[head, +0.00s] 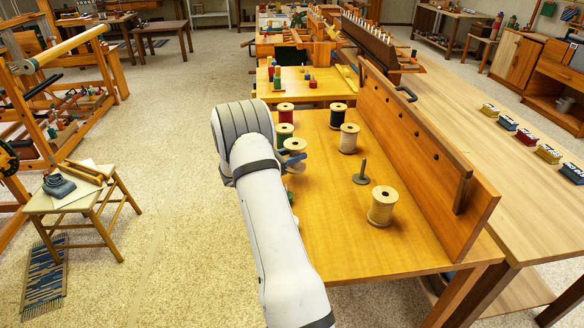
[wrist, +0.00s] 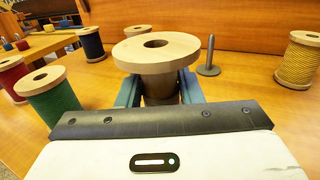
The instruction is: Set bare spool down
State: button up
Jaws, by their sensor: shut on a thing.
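My gripper (wrist: 158,90) is shut on the bare spool (wrist: 157,55), with a blue-grey finger on each side of its brown core. The spool is upright, its pale wooden top flange toward the camera. Its lower end is hidden by the gripper, so I cannot tell if it touches the table. In the head view the spool's top (head: 294,144) shows beside my arm, over the left part of the table. A grey upright peg on a round base (head: 361,176) stands empty to the right; it also shows in the wrist view (wrist: 209,58).
A yellow spool (head: 382,207) stands front right. A cream spool (head: 349,139) and a navy spool (head: 338,116) stand farther back. Red (head: 285,114) and green (head: 283,134) spools stand along the left edge. A tall wooden board (head: 420,150) bounds the table (head: 345,250) on the right.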

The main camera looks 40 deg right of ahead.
jog(key=shift+f, duration=2.15)
jog(key=shift+f, duration=0.25)
jog(key=o, duration=1)
jog(key=shift+r, duration=0.1)
